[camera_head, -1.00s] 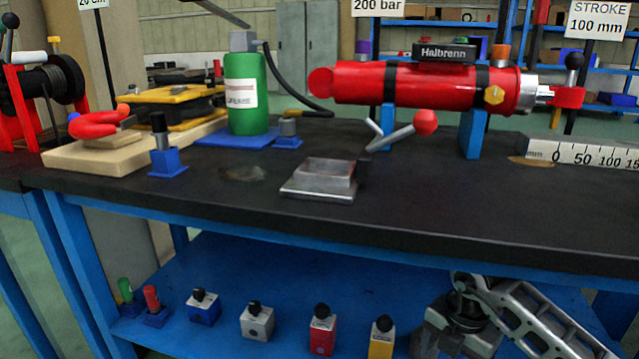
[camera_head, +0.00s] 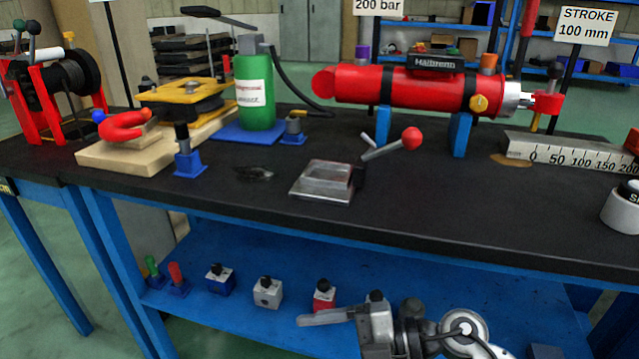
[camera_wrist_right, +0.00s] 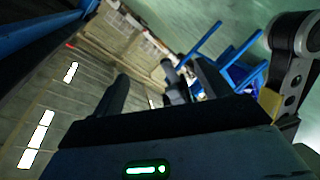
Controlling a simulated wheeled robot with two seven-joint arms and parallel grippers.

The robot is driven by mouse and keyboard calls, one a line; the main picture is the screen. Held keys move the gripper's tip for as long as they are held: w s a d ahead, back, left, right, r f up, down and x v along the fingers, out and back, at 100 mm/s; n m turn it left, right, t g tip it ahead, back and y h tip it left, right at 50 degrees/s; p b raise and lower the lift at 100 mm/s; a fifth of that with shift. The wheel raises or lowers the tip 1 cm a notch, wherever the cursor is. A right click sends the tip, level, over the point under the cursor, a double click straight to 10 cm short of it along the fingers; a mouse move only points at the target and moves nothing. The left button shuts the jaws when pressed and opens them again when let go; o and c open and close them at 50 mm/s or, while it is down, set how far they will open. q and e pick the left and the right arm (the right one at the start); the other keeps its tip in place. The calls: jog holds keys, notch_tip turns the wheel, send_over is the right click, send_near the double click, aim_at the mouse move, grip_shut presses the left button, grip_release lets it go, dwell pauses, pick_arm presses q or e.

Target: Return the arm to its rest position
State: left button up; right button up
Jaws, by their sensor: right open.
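My right arm (camera_head: 465,328) shows at the bottom of the head view, in front of the lower blue shelf. Its gripper end (camera_head: 325,318) points left, below the bench top and in front of the small blocks. In the right wrist view, the two dark fingers of my right gripper (camera_wrist_right: 147,88) stand apart. No object shows between them. My left gripper is not in view.
The black bench top (camera_head: 430,200) bears a red cylinder (camera_head: 420,88), a green bottle jack (camera_head: 255,95), a grey metal block (camera_head: 328,182) and a ruler block (camera_head: 575,153). Small blocks, including a white one (camera_head: 267,291), stand on the blue shelf (camera_head: 240,250).

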notch_tip(320, 180, up, 10)
jog(key=m+t+y+p, duration=0.3)
jog(key=m+t, duration=0.1)
jog(key=w+d+r+m+t+h+p, duration=0.2)
jog(key=d+r+m+t+h+p, duration=0.35)
jog(key=m+t, duration=0.6)
pick_arm(q)
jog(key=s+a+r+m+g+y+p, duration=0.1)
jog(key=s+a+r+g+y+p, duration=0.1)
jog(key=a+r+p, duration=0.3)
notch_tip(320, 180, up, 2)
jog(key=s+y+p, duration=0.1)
jog(key=p, duration=0.2)
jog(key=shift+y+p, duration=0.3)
jog(key=shift+p, duration=0.05)
pick_arm(e)
jog(key=s+d+f+m+g+h, duration=0.5)
jog(key=s+d+f+m+h, duration=0.2)
jog(key=m, duration=0.4)
jog(key=s+f+h, duration=0.1)
jog(key=s+h, duration=0.1)
jog(key=shift+s+d, duration=0.4)
jog(key=shift+g, duration=0.25)
